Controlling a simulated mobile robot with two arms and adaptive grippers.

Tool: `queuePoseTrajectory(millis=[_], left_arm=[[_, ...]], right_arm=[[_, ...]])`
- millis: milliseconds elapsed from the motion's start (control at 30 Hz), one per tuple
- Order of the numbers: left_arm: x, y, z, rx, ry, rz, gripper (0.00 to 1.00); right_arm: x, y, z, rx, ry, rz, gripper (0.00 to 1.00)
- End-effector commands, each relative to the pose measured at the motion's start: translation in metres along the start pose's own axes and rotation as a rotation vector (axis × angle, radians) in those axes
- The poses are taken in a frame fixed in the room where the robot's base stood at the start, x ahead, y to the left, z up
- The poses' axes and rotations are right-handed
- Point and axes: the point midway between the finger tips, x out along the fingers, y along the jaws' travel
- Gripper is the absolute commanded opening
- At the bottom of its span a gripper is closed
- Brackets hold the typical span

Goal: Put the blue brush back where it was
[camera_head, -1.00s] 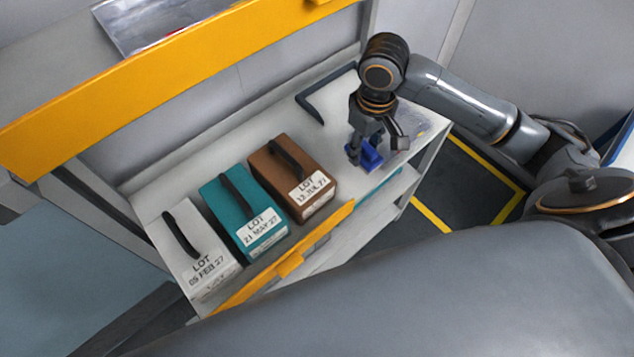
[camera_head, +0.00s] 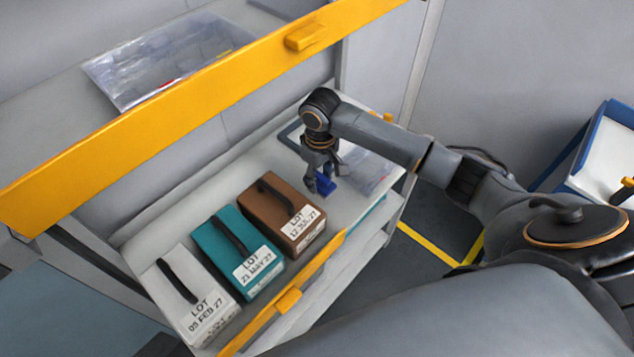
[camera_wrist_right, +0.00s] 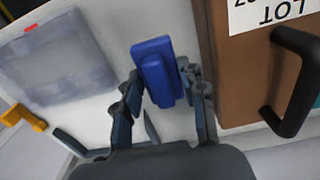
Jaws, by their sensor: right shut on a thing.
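The blue brush (camera_head: 325,185) is between the fingers of my right gripper (camera_head: 322,178), beside the brown box on the white shelf top. In the right wrist view the brush (camera_wrist_right: 157,72) sits between the two fingertips of my right gripper (camera_wrist_right: 160,88), which is shut on it. I cannot tell whether the brush touches the surface. A clear flat bag or tray (camera_head: 368,170) lies just right of the gripper; it also shows in the right wrist view (camera_wrist_right: 55,65). My left gripper is not in view.
A brown box (camera_head: 275,205), a teal box (camera_head: 225,245) and a white box (camera_head: 175,290) with black handles stand in a row on the cart top (camera_head: 150,220). A yellow-edged shelf (camera_head: 200,105) overhangs behind, holding a clear tray (camera_head: 120,85). A blue-edged bin (camera_head: 585,150) stands at right.

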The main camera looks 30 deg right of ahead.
Motion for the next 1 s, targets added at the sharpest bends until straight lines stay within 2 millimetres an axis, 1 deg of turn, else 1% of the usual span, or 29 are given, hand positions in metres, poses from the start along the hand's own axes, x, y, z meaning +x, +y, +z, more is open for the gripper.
queuePoseTrajectory(millis=[33,233,300,433,833,867,900,933,967,1000], left_arm=[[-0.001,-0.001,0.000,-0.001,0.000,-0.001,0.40],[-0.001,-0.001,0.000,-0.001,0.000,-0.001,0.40],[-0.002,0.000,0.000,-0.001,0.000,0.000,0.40],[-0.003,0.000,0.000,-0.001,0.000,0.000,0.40],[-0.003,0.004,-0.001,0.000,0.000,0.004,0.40],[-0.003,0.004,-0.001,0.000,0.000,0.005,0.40],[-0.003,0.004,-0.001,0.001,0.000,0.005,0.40],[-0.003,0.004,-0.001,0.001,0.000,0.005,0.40],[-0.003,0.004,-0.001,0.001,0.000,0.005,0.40],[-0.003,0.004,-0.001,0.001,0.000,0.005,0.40]], right_arm=[[0.003,0.001,-0.004,0.002,0.002,0.000,0.11],[0.014,0.002,-0.013,0.001,0.001,0.000,0.11],[0.027,0.002,-0.011,0.002,-0.002,-0.001,0.11],[0.041,0.002,-0.012,0.001,0.001,0.001,0.11],[0.047,0.002,-0.011,0.001,0.002,0.000,0.11],[0.047,0.002,-0.011,0.001,0.002,0.001,0.45],[0.047,0.002,-0.011,0.001,0.002,0.001,0.53],[0.047,0.002,-0.011,0.001,0.002,0.001,0.59],[0.047,0.002,-0.011,0.001,0.002,0.001,0.63],[0.047,0.003,-0.011,0.001,0.002,0.001,0.63]])
